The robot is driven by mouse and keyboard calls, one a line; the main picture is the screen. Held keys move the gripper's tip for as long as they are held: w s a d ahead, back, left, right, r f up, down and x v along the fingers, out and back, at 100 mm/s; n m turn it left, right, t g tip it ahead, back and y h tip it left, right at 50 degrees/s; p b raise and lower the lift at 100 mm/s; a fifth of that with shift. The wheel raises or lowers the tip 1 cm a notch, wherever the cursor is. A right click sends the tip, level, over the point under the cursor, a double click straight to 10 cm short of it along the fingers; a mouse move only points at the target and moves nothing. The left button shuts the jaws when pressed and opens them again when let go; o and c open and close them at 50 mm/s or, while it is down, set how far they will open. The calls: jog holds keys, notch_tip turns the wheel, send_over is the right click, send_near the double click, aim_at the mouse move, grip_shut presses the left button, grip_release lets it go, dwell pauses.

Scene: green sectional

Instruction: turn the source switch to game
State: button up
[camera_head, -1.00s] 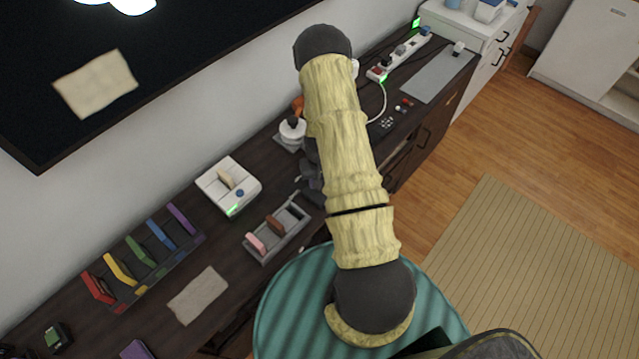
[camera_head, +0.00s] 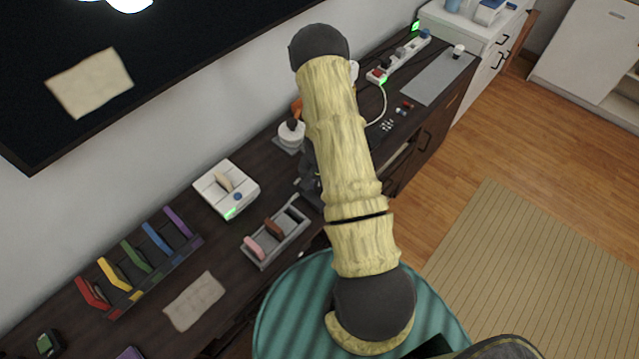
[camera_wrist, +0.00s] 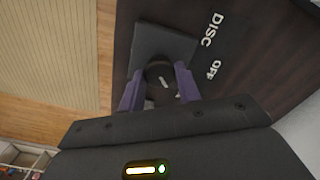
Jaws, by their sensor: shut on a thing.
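The source switch (camera_wrist: 143,42) shows in the wrist view as a dark plate with a round black knob on it. A small white mark (camera_wrist: 165,82) shows on the knob. White labels "DISC" (camera_wrist: 212,30) and "OFF" (camera_wrist: 214,70) lie to the right of it on the dark cabinet top; no "game" label is visible. My gripper (camera_wrist: 160,84) has its two purple fingers on either side of the knob, shut on it.
The dark cabinet (camera_head: 300,215) runs along the wall. The wooden floor (camera_head: 480,140) is clear.

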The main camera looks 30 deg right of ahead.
jog(key=o, duration=1)
jog(key=shift+c, duration=0.2)
jog(key=shift+r, duration=0.15)
notch_tip(320, 180, up, 17)
jog(key=b, duration=0.2)
jog(key=shift+r, duration=0.1)
jog(key=s+a+r+n+t, duration=0.2)
jog(key=s+a+r+n, duration=0.6)
jog(key=s+a+r, duration=0.3)
jog(key=shift+s+a+t, duration=0.3)
jog(key=shift+s+a, duration=0.6)
jog(key=shift+a, duration=0.3)
